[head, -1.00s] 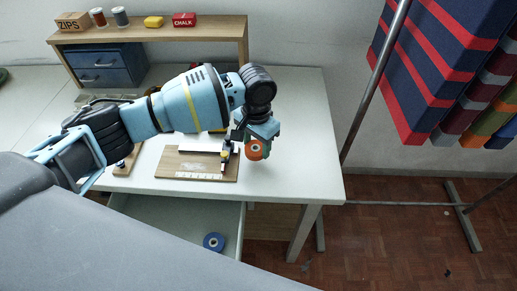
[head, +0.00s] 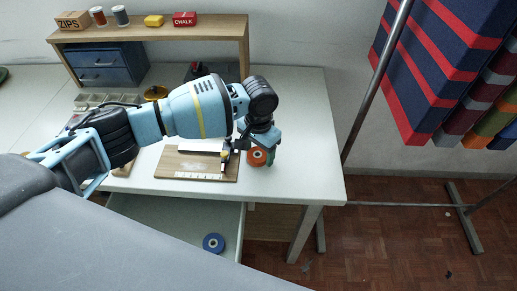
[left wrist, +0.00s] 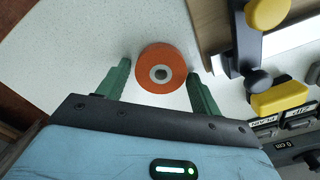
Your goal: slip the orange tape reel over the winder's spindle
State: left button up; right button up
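The orange tape reel (head: 257,157) lies flat on the white table near its front right part, beside the wooden board. In the left wrist view the reel (left wrist: 150,84) shows its grey hub and dark hole from above. My left gripper (head: 261,152) is just over the reel and points down. Its green fingers (left wrist: 160,72) stand apart on either side of the reel, with a clear gap at the left one; the right one looks very close to it. I cannot make out the winder's spindle for certain. My right gripper is not in view.
The wooden board (head: 187,165) with a black and yellow clamp (head: 225,156) stands directly left of the reel. A blue reel (head: 213,242) lies in the open drawer below. A shelf (head: 190,30) stands behind, and a garment rail (head: 372,90) to the right. The table's right end is clear.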

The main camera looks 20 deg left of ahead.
pick_arm(q)
jog(key=shift+o, duration=0.5)
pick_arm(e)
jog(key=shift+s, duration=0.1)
pick_arm(q)
jog(key=shift+r, duration=0.25)
notch_tip(320, 180, up, 12)
jog(key=p, duration=0.1)
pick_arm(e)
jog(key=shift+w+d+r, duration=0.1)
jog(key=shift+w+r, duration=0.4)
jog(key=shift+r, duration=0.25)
pick_arm(q)
jog(key=shift+f, duration=0.1)
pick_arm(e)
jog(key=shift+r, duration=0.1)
